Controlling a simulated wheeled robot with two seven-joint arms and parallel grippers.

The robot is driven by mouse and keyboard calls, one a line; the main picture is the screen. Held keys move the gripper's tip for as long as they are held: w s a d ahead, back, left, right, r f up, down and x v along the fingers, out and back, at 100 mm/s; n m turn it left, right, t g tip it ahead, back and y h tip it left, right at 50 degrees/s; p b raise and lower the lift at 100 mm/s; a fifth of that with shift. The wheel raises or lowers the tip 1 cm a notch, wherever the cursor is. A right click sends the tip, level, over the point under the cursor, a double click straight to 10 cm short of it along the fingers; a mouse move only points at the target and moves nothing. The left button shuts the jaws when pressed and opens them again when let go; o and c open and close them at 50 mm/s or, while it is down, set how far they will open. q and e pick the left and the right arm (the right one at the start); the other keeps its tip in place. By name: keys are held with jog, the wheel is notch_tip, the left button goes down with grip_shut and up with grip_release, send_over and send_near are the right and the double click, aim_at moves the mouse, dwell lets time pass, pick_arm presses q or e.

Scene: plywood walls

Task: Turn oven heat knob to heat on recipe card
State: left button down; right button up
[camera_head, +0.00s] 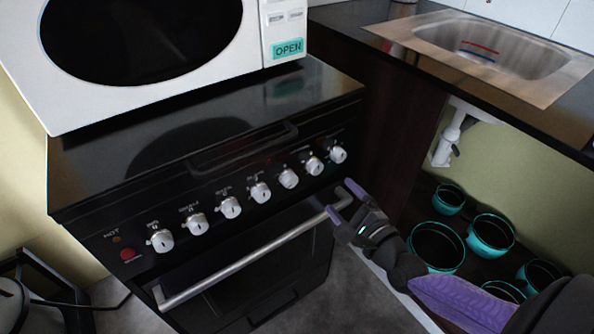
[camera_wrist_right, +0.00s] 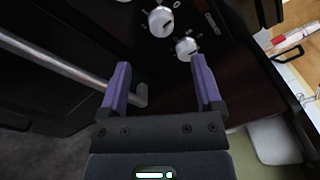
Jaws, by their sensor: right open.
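The black oven (camera_head: 160,285) has a row of several white knobs on its front panel, running from a left knob (camera_head: 161,240) to the rightmost knob (camera_head: 338,154). My right gripper (camera_head: 341,200) has purple fingers, open and empty, in front of the right end of the oven, just below the rightmost knob. In the right wrist view the gripper (camera_wrist_right: 163,88) is open. The rightmost knob (camera_wrist_right: 186,48) shows beyond its fingers, apart from them, and another knob (camera_wrist_right: 161,21) lies up and left. No recipe card is recognisable. My left gripper is not in view.
The oven door handle (camera_head: 255,252) runs close to the right fingers; its end (camera_wrist_right: 139,95) is near the left finger in the wrist view. A white microwave (camera_head: 258,30) sits on the oven. Teal-rimmed pots (camera_head: 437,247) stand below the sink (camera_head: 490,45).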

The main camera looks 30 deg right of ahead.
aim_at(318, 170)
jog(key=w+b, duration=0.1)
jog(key=w, duration=0.7)
jog(key=shift+d+b, duration=0.15)
jog(key=shift+b, duration=0.15)
jog(key=shift+w, duration=0.4)
jog(key=shift+c, duration=1.1)
jog(key=c, duration=0.7)
grip_shut()
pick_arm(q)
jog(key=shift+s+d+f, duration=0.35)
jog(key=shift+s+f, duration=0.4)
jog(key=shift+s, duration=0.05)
